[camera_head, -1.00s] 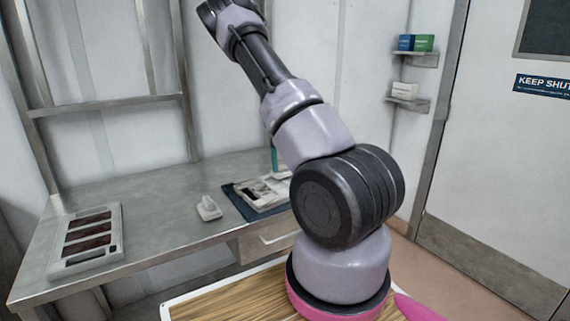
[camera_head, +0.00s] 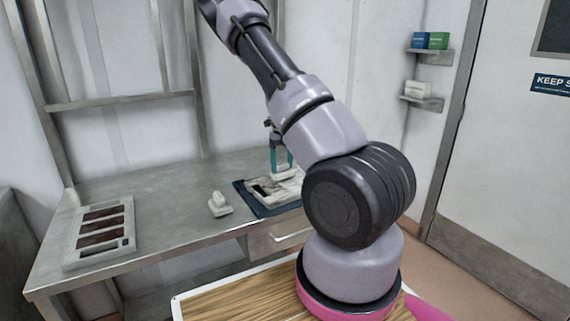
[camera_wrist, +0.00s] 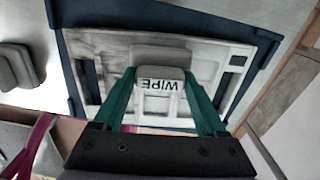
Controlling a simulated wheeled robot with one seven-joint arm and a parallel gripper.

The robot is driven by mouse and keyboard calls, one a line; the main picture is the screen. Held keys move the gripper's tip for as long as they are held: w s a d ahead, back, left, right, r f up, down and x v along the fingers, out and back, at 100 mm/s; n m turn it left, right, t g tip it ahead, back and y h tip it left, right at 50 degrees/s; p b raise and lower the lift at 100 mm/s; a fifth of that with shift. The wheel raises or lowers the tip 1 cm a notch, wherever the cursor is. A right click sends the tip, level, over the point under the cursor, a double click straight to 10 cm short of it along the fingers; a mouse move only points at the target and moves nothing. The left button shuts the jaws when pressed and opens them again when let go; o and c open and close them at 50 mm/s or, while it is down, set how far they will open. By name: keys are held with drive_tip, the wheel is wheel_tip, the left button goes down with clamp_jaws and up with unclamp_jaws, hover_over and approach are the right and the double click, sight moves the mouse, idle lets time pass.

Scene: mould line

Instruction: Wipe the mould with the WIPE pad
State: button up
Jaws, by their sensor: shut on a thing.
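In the wrist view, my gripper (camera_wrist: 160,76) has its two green fingers shut on the grip of the WIPE pad (camera_wrist: 163,53), a grey block with its label facing me. The pad is over the mould (camera_wrist: 112,52), a pale recessed plate with dark smears along its upper left part. I cannot tell whether the pad touches it. In the head view the mould (camera_head: 262,189) lies on the desk's right part, with my gripper (camera_head: 281,165) above it. The pad is hard to make out there, and my arm hides the mould's right side.
The mould lies on a dark blue mat (camera_head: 248,204). A second pale pad-like block (camera_head: 219,205) stands left of it on the steel desk (camera_head: 170,195). A tray with several dark panels (camera_head: 77,250) lies at the far left. The desk between is clear.

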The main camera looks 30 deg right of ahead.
drive_tip(key=shift+s+a+f, duration=0.1)
drive_tip(key=shift+s+a, duration=0.05)
drive_tip(key=shift+a, duration=0.65)
drive_tip(key=shift+s+a+f, duration=0.1)
drive_tip(key=shift+a, duration=0.7)
drive_tip(key=shift+s+a+r, duration=0.1)
drive_tip(key=shift+a, duration=0.6)
drive_tip(key=shift+s+a+r, duration=0.1)
drive_tip(key=shift+a, duration=0.6)
drive_tip(key=shift+w+d+f, duration=0.1)
drive_tip(key=shift+w+d, duration=0.15)
drive_tip(key=shift+d, duration=1.75)
drive_tip(key=shift+w+d+r, duration=0.1)
drive_tip(key=shift+w+d, duration=0.2)
drive_tip(key=shift+d, duration=1.65)
drive_tip(key=shift+w+d+f, duration=0.1)
drive_tip(key=shift+w+d, duration=0.15)
drive_tip(key=shift+d, duration=1.75)
drive_tip(key=shift+s+a, duration=0.2)
drive_tip(key=shift+a, duration=1.3)
drive_tip(key=shift+s+a, duration=0.2)
drive_tip(key=shift+a, duration=1.3)
drive_tip(key=shift+s+a, duration=0.2)
drive_tip(key=shift+a, duration=1.3)
drive_tip(key=shift+s+a, duration=0.2)
drive_tip(key=shift+a, duration=1.2)
wheel_tip(320, 180, up, 8)
